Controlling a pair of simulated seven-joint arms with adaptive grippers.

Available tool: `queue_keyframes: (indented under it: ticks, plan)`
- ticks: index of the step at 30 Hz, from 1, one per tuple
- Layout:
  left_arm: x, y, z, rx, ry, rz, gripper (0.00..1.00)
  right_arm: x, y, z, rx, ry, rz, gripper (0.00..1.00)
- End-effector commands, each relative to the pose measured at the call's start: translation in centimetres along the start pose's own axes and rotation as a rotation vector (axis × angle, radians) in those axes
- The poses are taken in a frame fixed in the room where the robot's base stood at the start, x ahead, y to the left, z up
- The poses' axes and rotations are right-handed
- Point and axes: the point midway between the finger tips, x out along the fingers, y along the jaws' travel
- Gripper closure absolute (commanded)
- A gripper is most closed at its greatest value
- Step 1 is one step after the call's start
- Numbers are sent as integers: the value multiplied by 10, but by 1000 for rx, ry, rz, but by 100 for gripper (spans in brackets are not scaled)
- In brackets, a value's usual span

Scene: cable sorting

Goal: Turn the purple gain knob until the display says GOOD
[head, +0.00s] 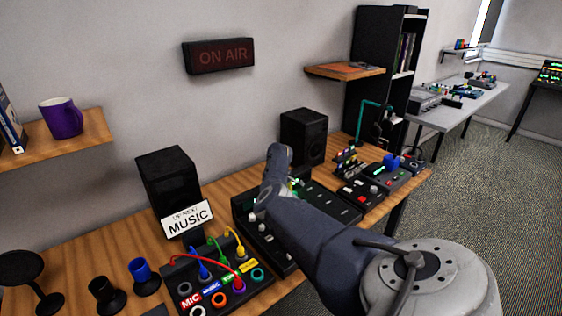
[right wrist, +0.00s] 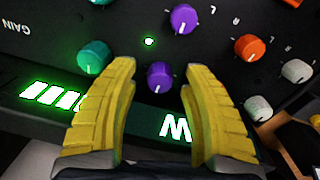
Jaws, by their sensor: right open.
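In the right wrist view a purple knob (right wrist: 161,76) with a white pointer line sits between the yellow fingertips of my right gripper (right wrist: 156,80). The fingers are open, one on each side; I cannot tell whether either touches it. A second purple knob (right wrist: 184,18) is farther up the panel. The lit display (right wrist: 176,127) shows green-white bars at left and a large letter like W; the fingers hide part of the readout, so its word cannot be read. In the head view my right arm covers its gripper and part of the black mixer (head: 331,203). My left gripper is not in view.
Teal (right wrist: 93,56), orange (right wrist: 249,47) and white (right wrist: 297,71) knobs stand close around the fingers. A green light (right wrist: 149,41) glows above the purple knob. In the head view a patch box (head: 172,269) with coloured cables and a speaker (head: 167,178) stand left of the mixer.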

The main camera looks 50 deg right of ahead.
Motion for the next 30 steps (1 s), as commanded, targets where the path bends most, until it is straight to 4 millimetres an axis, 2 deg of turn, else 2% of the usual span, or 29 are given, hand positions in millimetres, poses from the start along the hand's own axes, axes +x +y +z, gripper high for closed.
queue_keyframes:
  ticks: [3, 15, 23, 30]
  plan:
    - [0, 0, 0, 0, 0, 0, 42, 0, 0, 0, 0, 0, 0, 52]
    - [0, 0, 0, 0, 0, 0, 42, 0, 0, 0, 0, 0, 0, 99]
    - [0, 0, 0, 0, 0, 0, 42, 0, 0, -1, 8, 1, 0, 100]
    - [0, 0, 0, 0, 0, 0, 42, -1, 0, -1, 181, -6, 0, 100]
